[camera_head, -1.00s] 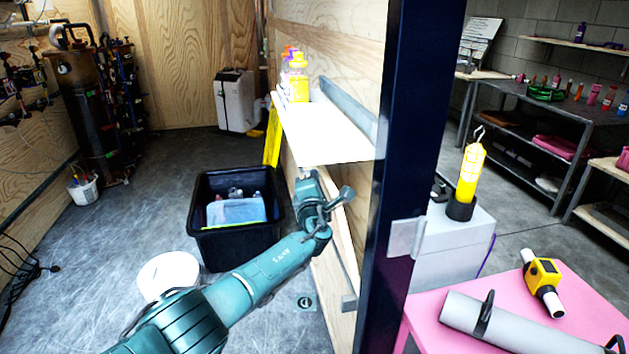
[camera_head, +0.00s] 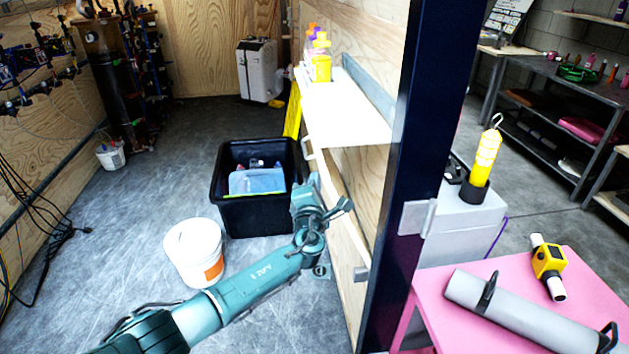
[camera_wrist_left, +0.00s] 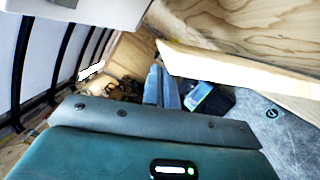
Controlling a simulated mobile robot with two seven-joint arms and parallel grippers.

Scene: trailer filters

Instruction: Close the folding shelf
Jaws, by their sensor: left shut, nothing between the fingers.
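A light wooden panel (camera_head: 342,207), which looks like the folding shelf, runs along the plywood wall below a white upper shelf (camera_head: 345,115). It seems to slope out from the wall; its exact angle is hard to tell. Its pale edge shows in the left wrist view (camera_wrist_left: 235,72). My left gripper (camera_head: 314,181) is at the room side of this panel, near its far part. In the left wrist view my left gripper (camera_wrist_left: 161,85) is shut and empty, beside the panel edge; contact cannot be told. My right gripper is not in view.
Bottles (camera_head: 321,62) stand on the upper shelf. A black crate (camera_head: 240,217) and a white bucket (camera_head: 190,245) stand on the floor by my left arm. A dark blue post (camera_head: 425,150) and a pink table (camera_head: 575,320) are at the right.

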